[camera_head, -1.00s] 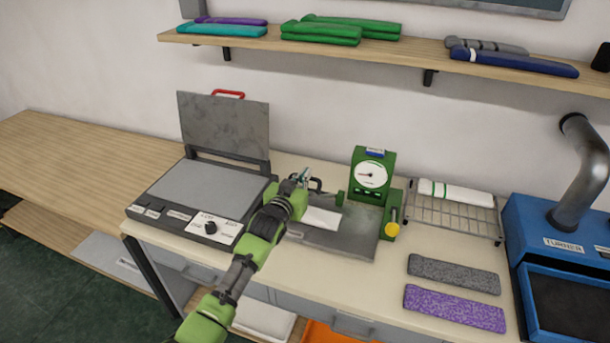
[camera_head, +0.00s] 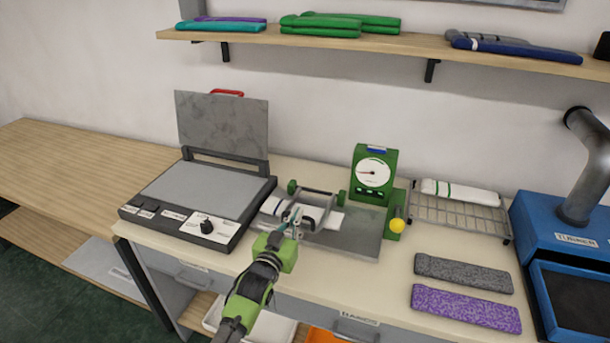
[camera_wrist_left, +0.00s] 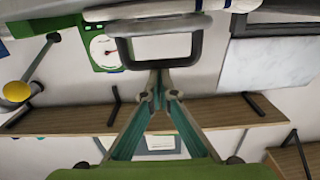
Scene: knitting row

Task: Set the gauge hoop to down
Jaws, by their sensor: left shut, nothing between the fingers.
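The green gauge (camera_head: 373,174) with its round white dial stands at the back of a grey metal base plate (camera_head: 352,239). The grey hoop (camera_head: 318,192) sits between two green knobs left of the dial, and reaches forward over a white piece with dark bands (camera_head: 315,213). My left gripper (camera_head: 296,216) is shut and empty at the hoop's front side. In the left wrist view, the hoop's dark handle loop (camera_wrist_left: 123,50) is right at the closed fingertips (camera_wrist_left: 160,74). I cannot tell if they touch, or if the hoop is fully down. My right gripper is not in view.
A press (camera_head: 200,198) with a raised lid stands left of the gauge. A yellow-knobbed lever (camera_head: 397,226) and a wire rack (camera_head: 455,212) are to its right. Grey (camera_head: 463,273) and purple (camera_head: 465,308) strips lie at front right, by the blue turner (camera_head: 565,228).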

